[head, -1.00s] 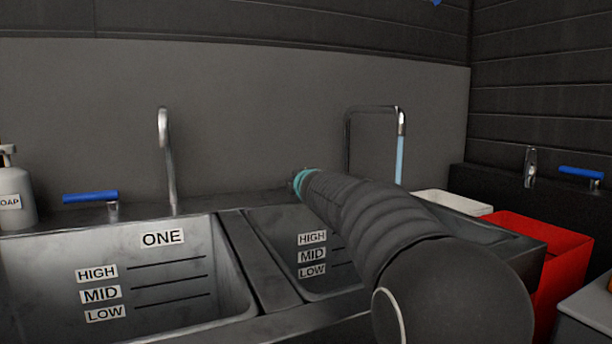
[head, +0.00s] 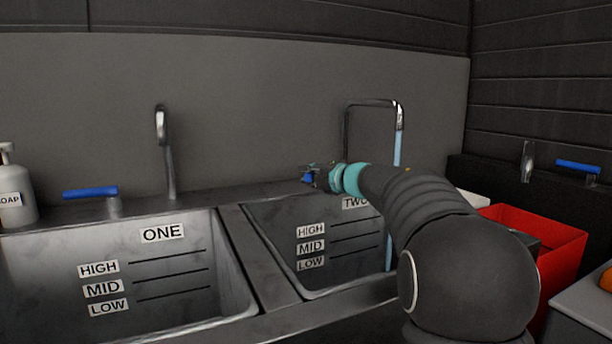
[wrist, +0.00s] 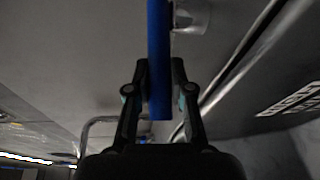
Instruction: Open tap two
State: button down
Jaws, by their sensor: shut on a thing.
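The tap over sink two (head: 372,103) stands behind the right basin, and a pale blue stream of water (head: 397,150) falls from its spout into that basin. My gripper (head: 310,177) is at the back edge of the sink, left of this tap. It is shut on the blue handle (wrist: 158,60), which runs between the two fingers in the wrist view, where my gripper (wrist: 160,100) also shows. In the head view only a small blue bit of the handle shows; my arm hides the rest. The basin labelled TWO (head: 345,235) carries HIGH, MID and LOW marks.
Basin ONE (head: 200,280) is at the left, with its own tap (head: 166,150) and blue handle (head: 90,192). A soap bottle (head: 14,190) stands far left. A red bin (head: 560,250) and another blue-handled tap (head: 527,162) are at the right.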

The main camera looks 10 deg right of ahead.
dwell(0.3)
jog(key=c, duration=1)
grip_release()
jog(key=shift+s+d, duration=0.1)
jog(key=shift+v, duration=5.95)
